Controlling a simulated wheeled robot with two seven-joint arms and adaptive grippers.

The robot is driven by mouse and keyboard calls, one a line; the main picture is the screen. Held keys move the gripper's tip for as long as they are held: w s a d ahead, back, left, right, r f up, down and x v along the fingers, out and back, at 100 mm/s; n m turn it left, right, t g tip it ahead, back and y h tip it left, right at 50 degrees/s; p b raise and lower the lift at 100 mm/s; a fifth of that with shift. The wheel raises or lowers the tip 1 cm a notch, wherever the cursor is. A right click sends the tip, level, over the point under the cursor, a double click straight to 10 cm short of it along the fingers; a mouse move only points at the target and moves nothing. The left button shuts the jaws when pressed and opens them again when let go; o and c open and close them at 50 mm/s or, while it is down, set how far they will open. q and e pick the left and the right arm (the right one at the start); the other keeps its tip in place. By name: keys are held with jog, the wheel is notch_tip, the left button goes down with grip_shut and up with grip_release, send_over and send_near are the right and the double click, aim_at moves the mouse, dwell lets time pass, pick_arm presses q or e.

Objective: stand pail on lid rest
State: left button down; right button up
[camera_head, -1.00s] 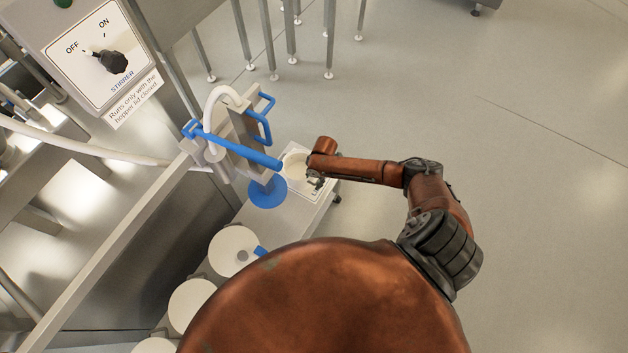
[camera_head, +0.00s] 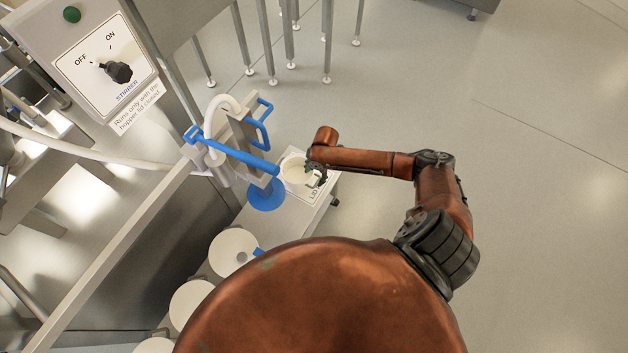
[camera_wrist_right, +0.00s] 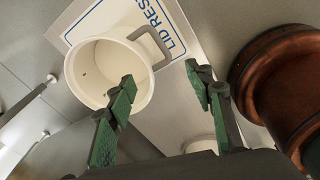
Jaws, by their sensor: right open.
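The white pail (camera_head: 294,172) appears to stand upright on the lid rest (camera_head: 316,196), a white plate with a blue border and lettering. In the right wrist view the pail (camera_wrist_right: 86,75) shows its open mouth, and its grey handle (camera_wrist_right: 157,46) points toward the lettering on the lid rest (camera_wrist_right: 182,32). My right gripper (camera_head: 317,173) is at the pail's right side. In the wrist view its fingers (camera_wrist_right: 160,78) are spread and empty, the left one overlapping the pail's rim and the handle lying beyond the gap. The pail's base is hidden. My left gripper is not in view.
A blue disc (camera_head: 266,194) and a blue bar (camera_head: 237,152) are close left of the pail. White round lids (camera_head: 232,251) lie nearer to me along the bench. A stirrer switch box (camera_head: 105,62) is at upper left. The floor to the right is clear.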

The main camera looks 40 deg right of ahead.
jog(key=shift+s+d+r+p, duration=0.1)
jog(key=shift+r+p, duration=0.05)
jog(key=shift+r, duration=0.75)
jog(key=shift+s+d+r+p, duration=0.1)
jog(key=shift+r+p, duration=0.05)
jog(key=shift+r, duration=0.75)
jog(key=shift+a, duration=0.1)
